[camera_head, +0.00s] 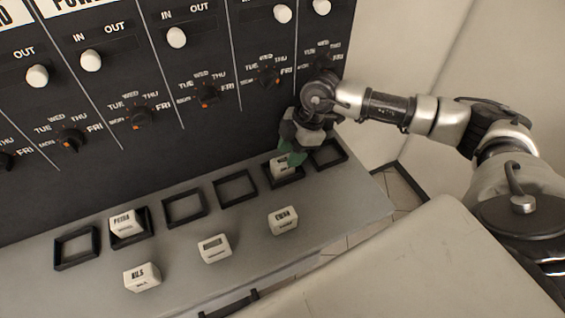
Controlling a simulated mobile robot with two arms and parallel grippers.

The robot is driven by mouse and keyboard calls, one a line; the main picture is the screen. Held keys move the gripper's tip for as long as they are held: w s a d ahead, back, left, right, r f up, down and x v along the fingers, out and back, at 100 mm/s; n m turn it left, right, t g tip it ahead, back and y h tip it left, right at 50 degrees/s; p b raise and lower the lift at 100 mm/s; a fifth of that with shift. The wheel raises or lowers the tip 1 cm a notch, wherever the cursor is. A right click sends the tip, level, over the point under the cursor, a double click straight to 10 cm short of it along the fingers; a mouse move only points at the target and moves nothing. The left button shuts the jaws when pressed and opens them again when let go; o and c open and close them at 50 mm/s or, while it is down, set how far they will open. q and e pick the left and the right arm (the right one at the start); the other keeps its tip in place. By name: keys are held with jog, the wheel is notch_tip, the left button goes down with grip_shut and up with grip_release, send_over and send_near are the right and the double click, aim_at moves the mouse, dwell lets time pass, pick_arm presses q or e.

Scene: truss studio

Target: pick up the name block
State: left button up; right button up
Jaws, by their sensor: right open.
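Several white name blocks with dark lettering are on the grey ledge. One name block (281,170) sits in a black square frame (291,179), right under my right gripper (291,156). The green-tipped fingers are at its top and partly hide it; I cannot tell whether they touch it. My right gripper is open. Another name block (124,224) sits in a frame at the left. Three more lie loose in front: a left one (142,277), a middle one (214,248) and a right one (283,220). My left gripper is not in view.
A black panel (215,130) with white knobs and day dials rises behind the ledge (330,205). Empty frames stand at the far left (77,248), in the middle (185,208) and at the right (328,154). A pale padded surface (420,270) lies in front.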

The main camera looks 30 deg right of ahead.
aim_at(284, 159)
jog(key=p+x, duration=0.1)
jog(key=x, duration=0.1)
jog(key=p+x, duration=0.1)
jog(key=shift+w+a+f, duration=0.1)
jog(key=shift+a+f, duration=0.15)
jog(key=shift+a, duration=0.15)
jog(key=shift+a+f, duration=0.15)
jog(key=shift+f, duration=0.35)
jog(key=c, duration=0.6)
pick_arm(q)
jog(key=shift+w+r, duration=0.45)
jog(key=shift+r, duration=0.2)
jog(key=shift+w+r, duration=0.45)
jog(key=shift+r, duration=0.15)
